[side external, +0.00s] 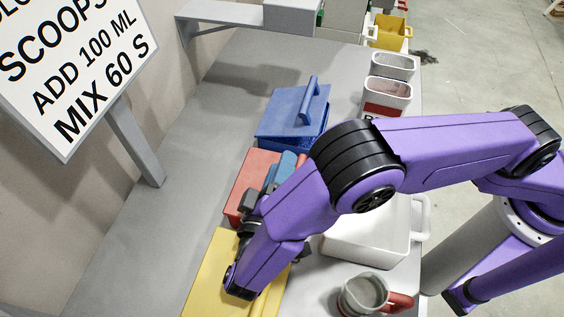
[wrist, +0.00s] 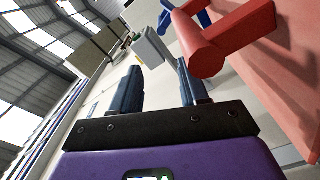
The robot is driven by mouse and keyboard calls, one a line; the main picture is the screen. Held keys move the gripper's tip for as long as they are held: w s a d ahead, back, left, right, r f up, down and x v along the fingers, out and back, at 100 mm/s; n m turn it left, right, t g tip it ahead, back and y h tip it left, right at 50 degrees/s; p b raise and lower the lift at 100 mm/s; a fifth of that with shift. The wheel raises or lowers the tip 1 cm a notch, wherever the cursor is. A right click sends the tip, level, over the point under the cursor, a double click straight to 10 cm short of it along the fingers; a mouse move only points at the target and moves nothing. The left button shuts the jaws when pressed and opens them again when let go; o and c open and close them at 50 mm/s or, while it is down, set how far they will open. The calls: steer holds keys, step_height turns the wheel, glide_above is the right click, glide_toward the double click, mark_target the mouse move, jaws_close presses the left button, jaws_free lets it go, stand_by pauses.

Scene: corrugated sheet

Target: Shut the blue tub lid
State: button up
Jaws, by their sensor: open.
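The blue tub (side external: 307,142) stands beyond the red tub in the side view. Its flat blue lid (side external: 280,112), with a raised bar handle, lies over it at a tilt, and a dark blue strip shows below the lid's near edge. A small blue part, perhaps the lid or its handle, shows at the top of the wrist view (wrist: 197,12). My gripper (side external: 291,160) is over the red tub, short of the blue tub, pointing towards it. In the wrist view my gripper (wrist: 159,68) has its two dark blue fingers apart with nothing between them. My arm hides part of the blue tub's near right side.
The red tub (side external: 242,187) is under my gripper; its red handle (wrist: 207,55) is close to the right finger. A yellow tub (side external: 207,277) is nearer. A white bin (side external: 362,246), a mug (side external: 362,292) and white containers (side external: 388,92) stand right.

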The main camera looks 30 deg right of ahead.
steer(key=shift+w+d, duration=0.1)
steer(key=shift+w, duration=0.1)
jaws_close()
steer(key=w+d+r+n+g+y, duration=0.3)
steer(key=w+d+r+g+y, duration=0.25)
steer(key=w+r+g, duration=0.35)
steer(key=w+d+r+n+g+y, duration=0.2)
steer(key=w+d+r+g+y, duration=0.35)
steer(key=w, duration=0.45)
steer(key=shift+t+y, duration=0.25)
steer(key=shift+y, duration=0.05)
steer(key=f, duration=0.3)
steer(key=s+d+f, duration=0.1)
steer(key=f, duration=0.3)
steer(key=s+d+f, duration=0.1)
steer(key=f, duration=0.2)
steer(key=shift+s+f, duration=0.2)
steer(key=shift+s+d+f, duration=0.45)
